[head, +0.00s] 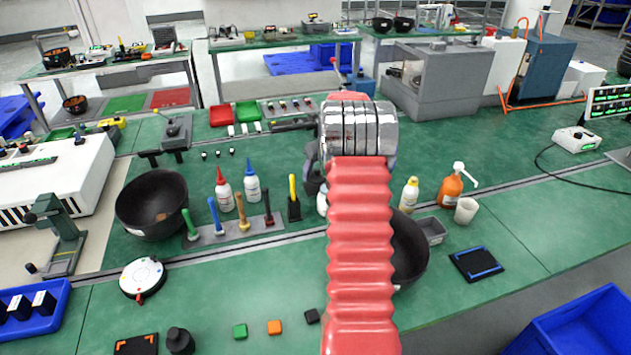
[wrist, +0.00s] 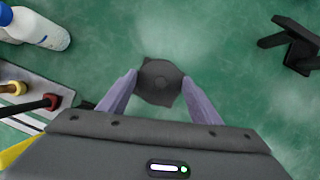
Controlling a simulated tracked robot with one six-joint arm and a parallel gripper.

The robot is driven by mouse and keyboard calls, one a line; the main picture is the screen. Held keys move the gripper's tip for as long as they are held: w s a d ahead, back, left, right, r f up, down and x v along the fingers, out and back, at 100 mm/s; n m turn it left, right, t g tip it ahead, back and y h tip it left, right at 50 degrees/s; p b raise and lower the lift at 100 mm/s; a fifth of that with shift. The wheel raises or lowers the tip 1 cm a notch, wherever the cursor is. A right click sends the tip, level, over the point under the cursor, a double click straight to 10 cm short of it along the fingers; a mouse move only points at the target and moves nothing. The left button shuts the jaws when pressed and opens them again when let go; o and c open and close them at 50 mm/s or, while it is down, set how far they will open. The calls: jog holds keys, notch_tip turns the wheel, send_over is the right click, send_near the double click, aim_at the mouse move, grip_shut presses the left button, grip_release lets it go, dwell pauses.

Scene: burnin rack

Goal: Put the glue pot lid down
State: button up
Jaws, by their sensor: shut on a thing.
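My gripper (wrist: 160,90) points down over the green bench, its two purple fingers closed on the sides of a dark, round lid (wrist: 160,80). The lid has a small raised middle. Green bench top shows around it; I cannot tell the gap beneath it. In the head view my own arm covers most of the gripper and hides the lid. A small white thing (head: 322,202) shows partly beside my arm; I cannot tell if it is the glue pot.
A white bottle (wrist: 38,27) and a tool rack (wrist: 22,100) stand left of the gripper. A black stand (wrist: 292,45) is at the upper right. A large black bowl (head: 409,250) is partly behind my arm.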

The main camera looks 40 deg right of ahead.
aim_at(318, 177)
jog(key=shift+f, duration=2)
jog(key=shift+f, duration=0.1)
jog(key=o, duration=1)
jog(key=shift+o, duration=0.2)
jog(key=v, duration=1.2)
jog(key=shift+s, duration=0.2)
